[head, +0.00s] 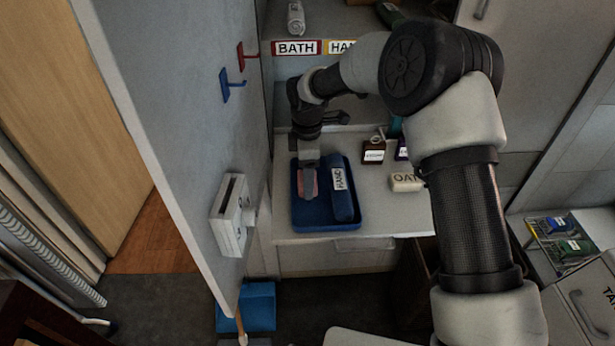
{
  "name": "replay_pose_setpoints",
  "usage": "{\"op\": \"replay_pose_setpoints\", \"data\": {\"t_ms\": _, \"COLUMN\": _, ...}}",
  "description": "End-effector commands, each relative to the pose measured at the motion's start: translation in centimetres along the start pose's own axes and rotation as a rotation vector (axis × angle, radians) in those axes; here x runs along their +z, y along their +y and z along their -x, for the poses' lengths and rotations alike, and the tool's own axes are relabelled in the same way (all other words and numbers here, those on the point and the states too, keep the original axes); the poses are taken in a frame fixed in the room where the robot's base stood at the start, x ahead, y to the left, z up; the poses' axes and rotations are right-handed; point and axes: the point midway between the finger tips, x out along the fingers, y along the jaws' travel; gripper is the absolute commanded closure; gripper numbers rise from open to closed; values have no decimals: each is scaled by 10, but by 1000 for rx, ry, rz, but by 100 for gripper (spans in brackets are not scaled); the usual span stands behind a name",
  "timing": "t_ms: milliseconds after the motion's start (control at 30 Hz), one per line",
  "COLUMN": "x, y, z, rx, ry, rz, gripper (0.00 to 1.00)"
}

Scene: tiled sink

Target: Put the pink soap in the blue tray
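The blue tray (327,224) lies on the pale counter under the shelf. A dark blue rolled towel labelled HAND (343,205) lies along its right side. The pink soap (309,183) shows as a small pink patch over the left part of the tray, right at the tips of my gripper (309,173). My gripper points down over the tray. The fingers partly hide the soap. I cannot tell whether they press on it, or whether the soap touches the tray floor.
A pale soap bar (405,182) and a dark labelled box (373,153) stand right of the tray. A grey partition (190,110) with hooks and a white wall box (232,214) rises on the left. Bare counter (395,215) lies at the front right.

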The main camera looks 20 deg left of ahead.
Motion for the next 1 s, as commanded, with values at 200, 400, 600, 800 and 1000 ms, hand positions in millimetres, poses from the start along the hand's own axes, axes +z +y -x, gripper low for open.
{"op": "replay_pose_setpoints", "data": {"t_ms": 200, "x": 0, "y": 0, "z": -3, "rx": 0, "ry": 0, "rz": 0, "gripper": 64}}
{"op": "replay_pose_setpoints", "data": {"t_ms": 400, "x": 0, "y": 0, "z": -3, "rx": 0, "ry": 0, "rz": 0, "gripper": 19}}
{"op": "replay_pose_setpoints", "data": {"t_ms": 600, "x": 0, "y": 0, "z": -2, "rx": 0, "ry": 0, "rz": 0, "gripper": 19}}
{"op": "replay_pose_setpoints", "data": {"t_ms": 800, "x": 0, "y": 1, "z": 13, "rx": 3, "ry": 1, "rz": -1, "gripper": 19}}
{"op": "replay_pose_setpoints", "data": {"t_ms": 1000, "x": 0, "y": 1, "z": 55, "rx": 5, "ry": 1, "rz": -1, "gripper": 19}}
